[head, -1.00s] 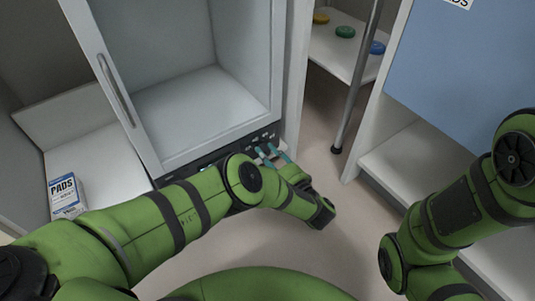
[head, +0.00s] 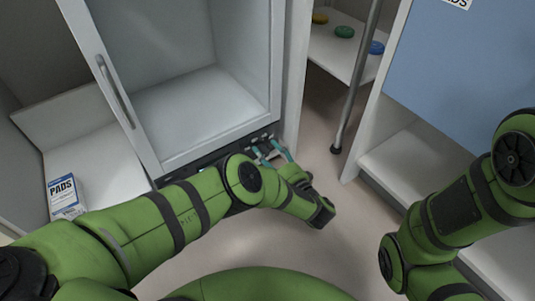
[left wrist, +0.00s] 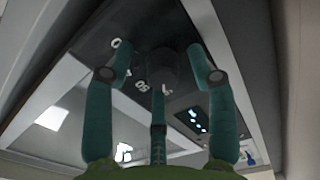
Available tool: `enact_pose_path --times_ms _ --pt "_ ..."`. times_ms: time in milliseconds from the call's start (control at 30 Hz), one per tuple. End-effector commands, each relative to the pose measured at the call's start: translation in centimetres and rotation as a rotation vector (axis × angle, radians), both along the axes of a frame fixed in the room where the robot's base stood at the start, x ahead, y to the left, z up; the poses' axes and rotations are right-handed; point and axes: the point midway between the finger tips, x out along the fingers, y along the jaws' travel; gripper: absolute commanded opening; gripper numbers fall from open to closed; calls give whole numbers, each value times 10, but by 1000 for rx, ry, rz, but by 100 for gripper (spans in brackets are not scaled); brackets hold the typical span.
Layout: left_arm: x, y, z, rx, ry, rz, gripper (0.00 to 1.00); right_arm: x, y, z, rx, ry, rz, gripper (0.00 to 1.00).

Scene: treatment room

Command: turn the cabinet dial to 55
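The cabinet (head: 205,158) stands open-fronted at the left of the head view, with a dark control panel (head: 205,160) along its lower edge. In the left wrist view the dial (left wrist: 172,66) is a dark, dim round shape on the panel, with white numbers including what looks like 50 beside it. My left gripper (head: 268,146) is at the right end of the panel. Its teal fingers (left wrist: 163,52) are spread on either side of the dial, with gaps visible; contact is not clear. The dial's pointer cannot be read. My right gripper is out of view.
A lit display (left wrist: 192,120) is on the panel. A PADS box (head: 64,195) stands on the white shelf at left. A metal pole (head: 357,85) and a shelf with coloured discs (head: 345,32) are behind. A blue-fronted unit (head: 460,60) is at right.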

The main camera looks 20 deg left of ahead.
Motion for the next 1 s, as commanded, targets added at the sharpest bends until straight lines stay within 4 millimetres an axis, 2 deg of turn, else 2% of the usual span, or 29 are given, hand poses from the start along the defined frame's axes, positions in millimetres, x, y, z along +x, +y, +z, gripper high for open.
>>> enact_pose_path --times_ms 167,267,600,700,1000 --pt "-3 -4 -1 0 3 0 56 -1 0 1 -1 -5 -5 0" --pt "-11 -14 -1 -1 4 -2 56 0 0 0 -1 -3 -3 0" --pt "-55 -72 0 -1 1 -5 56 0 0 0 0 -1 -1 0" --pt "-63 -83 0 0 0 -6 56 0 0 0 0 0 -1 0" --pt "-74 -94 0 0 -1 -3 56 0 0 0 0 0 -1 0"
